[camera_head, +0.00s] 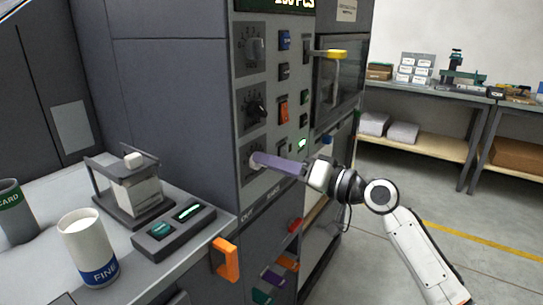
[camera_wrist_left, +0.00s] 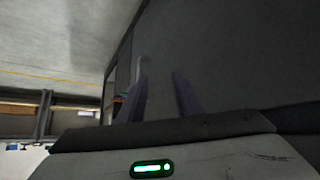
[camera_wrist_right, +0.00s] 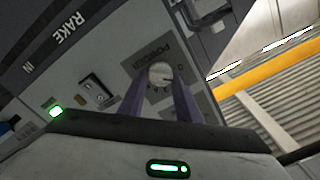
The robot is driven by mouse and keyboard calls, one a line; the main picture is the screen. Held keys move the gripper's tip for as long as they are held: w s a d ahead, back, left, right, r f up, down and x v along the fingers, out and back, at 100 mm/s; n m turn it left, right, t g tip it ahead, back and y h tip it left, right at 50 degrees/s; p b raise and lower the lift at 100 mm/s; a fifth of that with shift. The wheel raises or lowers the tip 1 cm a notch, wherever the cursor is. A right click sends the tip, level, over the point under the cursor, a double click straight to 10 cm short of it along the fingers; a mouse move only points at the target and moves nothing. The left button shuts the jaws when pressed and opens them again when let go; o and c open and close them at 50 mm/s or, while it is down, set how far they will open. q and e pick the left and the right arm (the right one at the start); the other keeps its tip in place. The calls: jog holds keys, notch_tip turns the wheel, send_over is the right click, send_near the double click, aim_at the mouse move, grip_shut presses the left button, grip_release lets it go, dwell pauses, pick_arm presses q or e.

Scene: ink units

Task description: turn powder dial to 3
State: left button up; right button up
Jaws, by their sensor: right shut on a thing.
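The powder dial (camera_wrist_right: 160,73) is a pale round knob on a dark plate with lettering, in the right wrist view. In the head view its plate (camera_head: 247,170) is the lowest of three dial plates on the grey panel, and the knob is mostly hidden by my fingers. My right gripper (camera_head: 256,160) reaches in from the right and is shut on the knob; its purple fingers (camera_wrist_right: 160,98) stand on either side of it. The dial's setting is too small to read. My left gripper (camera_wrist_left: 162,85) is open and empty, facing a dark surface.
Two other dials (camera_head: 254,50) (camera_head: 256,107) sit above, with switches (camera_head: 284,108) beside them. A counter at left holds a white cup (camera_head: 86,245), a small scale-like device (camera_head: 175,230) and a framed stand (camera_head: 130,190). An orange handle (camera_head: 226,259) juts out below.

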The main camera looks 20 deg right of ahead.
jog(key=shift+d+f+m+p, duration=0.15)
jog(key=shift+m+p, duration=1.95)
jog(key=shift+m, duration=1.1)
jog(key=shift+a+f+m+p, duration=0.1)
jog(key=shift+m+p, duration=2)
jog(key=shift+m, duration=1.1)
jog(key=o, duration=1.1)
jog(key=shift+c, duration=0.2)
jog(key=shift+d, duration=0.1)
